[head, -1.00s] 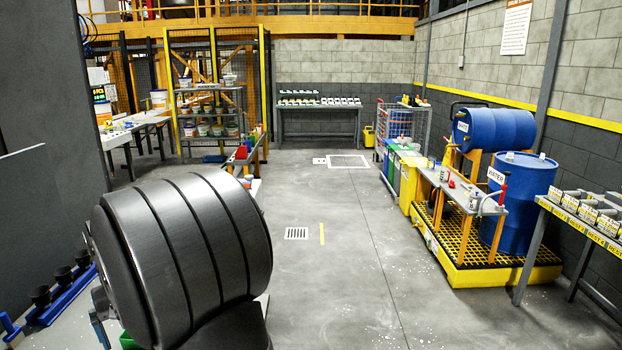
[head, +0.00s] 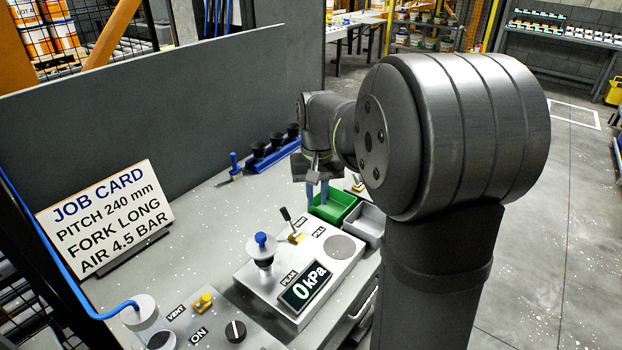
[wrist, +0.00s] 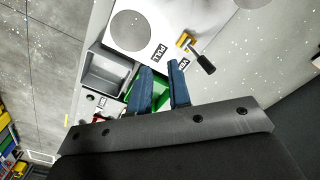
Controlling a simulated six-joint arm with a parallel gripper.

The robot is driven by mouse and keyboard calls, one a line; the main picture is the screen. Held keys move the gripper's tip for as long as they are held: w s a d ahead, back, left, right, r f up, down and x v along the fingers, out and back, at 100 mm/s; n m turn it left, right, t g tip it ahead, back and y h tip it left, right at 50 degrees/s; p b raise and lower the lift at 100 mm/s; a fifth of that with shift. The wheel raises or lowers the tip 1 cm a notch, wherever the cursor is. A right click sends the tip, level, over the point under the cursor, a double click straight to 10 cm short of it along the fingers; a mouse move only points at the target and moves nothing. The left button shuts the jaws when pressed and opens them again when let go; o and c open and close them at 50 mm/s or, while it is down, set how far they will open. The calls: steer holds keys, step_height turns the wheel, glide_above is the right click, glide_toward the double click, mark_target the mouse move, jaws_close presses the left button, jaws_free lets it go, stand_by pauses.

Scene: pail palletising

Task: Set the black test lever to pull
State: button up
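The black test lever (head: 286,214) has a yellow base and stands on the pale test box (head: 263,277). Its handle leans up and left in the head view, away from the PULL label (head: 319,232). In the wrist view the black handle (wrist: 205,63) points down-right from its yellow base, by the second, hard-to-read label; the PULL label (wrist: 160,52) lies left of it. My gripper (head: 317,198) hangs over the far side of the box, above the green bin (head: 340,203). Its blue fingers are apart and empty in the wrist view (wrist: 160,67), with the lever beside them, untouched.
A blue-topped plunger (head: 262,243) and a 0 kPa display (head: 305,287) are on the box. A grey bin (head: 370,226) adjoins the green one. A dark partition (head: 170,110), job card (head: 105,215) and blue rack (head: 268,155) stand behind. A yellow vent lever (head: 202,301) is in front.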

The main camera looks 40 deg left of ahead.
mark_target(289, 221)
steer(key=a+n, duration=0.2)
steer(key=a, duration=0.3)
steer(key=a+n, duration=0.2)
steer(key=a, duration=0.3)
steer(key=a+r+n, duration=0.1)
steer(key=a+n, duration=0.1)
steer(key=a, duration=0.3)
steer(key=shift+s+a+t, duration=0.15)
steer(key=shift+a+t, duration=0.25)
jaws_close()
steer(key=shift+s+a+n, duration=0.15)
steer(key=shift+a+n, duration=0.25)
steer(key=shift+a, duration=0.1)
steer(key=d+f, duration=0.4)
steer(key=f, duration=0.4)
steer(key=shift+f, duration=0.25)
steer(key=shift+d+r, duration=0.1)
steer(key=shift+d, duration=0.05)
steer(key=shift+d+r, duration=0.15)
steer(key=shift+d, duration=0.05)
